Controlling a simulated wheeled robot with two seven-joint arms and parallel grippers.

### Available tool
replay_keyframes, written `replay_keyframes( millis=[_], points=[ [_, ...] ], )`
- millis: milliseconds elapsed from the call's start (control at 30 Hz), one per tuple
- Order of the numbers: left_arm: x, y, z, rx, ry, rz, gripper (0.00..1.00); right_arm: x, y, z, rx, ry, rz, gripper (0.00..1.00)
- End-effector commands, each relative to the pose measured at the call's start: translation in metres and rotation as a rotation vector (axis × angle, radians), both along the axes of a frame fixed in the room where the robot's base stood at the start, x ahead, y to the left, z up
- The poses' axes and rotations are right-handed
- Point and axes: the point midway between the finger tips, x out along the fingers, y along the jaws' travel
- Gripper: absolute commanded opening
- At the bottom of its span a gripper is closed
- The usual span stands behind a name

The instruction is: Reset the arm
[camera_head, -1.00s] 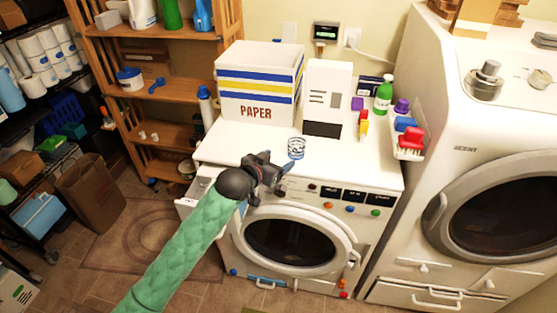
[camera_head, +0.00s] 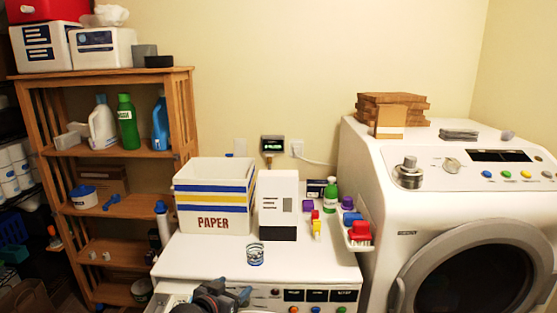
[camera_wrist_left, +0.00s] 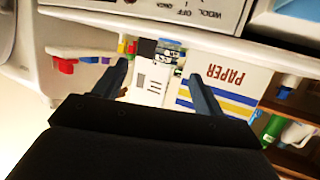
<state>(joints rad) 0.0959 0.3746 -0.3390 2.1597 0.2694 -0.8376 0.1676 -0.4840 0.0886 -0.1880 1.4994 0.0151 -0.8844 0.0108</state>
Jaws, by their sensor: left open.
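My left gripper (camera_head: 226,297) shows at the bottom edge of the head view, over the front of the small white washer (camera_head: 310,262). Its forearm is cut off by the frame. In the left wrist view my left gripper (camera_wrist_left: 158,85) has its two fingers apart with nothing held between them. Beyond the fingers a white box and the PAPER bin (camera_wrist_left: 232,85) show at a distance. My right gripper is not in any view.
A large white machine (camera_head: 455,215) stands right. A wooden shelf (camera_head: 120,155) stands left.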

Motion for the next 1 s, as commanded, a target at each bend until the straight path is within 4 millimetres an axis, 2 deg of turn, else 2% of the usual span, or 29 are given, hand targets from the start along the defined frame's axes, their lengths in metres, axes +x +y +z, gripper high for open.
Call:
replay_keyframes(
  millis=[67,300,367,533,767,1000],
  points=[
    [-0.007,0.001,-0.008,0.006,0.019,0.006,0.71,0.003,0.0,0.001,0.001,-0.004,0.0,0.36],
    [-0.032,0.005,-0.032,0.032,0.087,0.027,0.71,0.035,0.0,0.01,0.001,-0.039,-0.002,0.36],
    [-0.04,0.006,-0.039,0.04,0.108,0.033,0.71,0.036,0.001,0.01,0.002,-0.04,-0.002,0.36],
    [-0.071,0.012,-0.065,0.069,0.189,0.059,0.71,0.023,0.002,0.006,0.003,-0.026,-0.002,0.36],
    [-0.143,0.028,-0.113,0.133,0.37,0.111,0.71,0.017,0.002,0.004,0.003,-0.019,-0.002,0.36],
    [-0.234,0.051,-0.155,0.207,0.584,0.17,0.71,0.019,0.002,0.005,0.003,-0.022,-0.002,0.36]
  ],
)
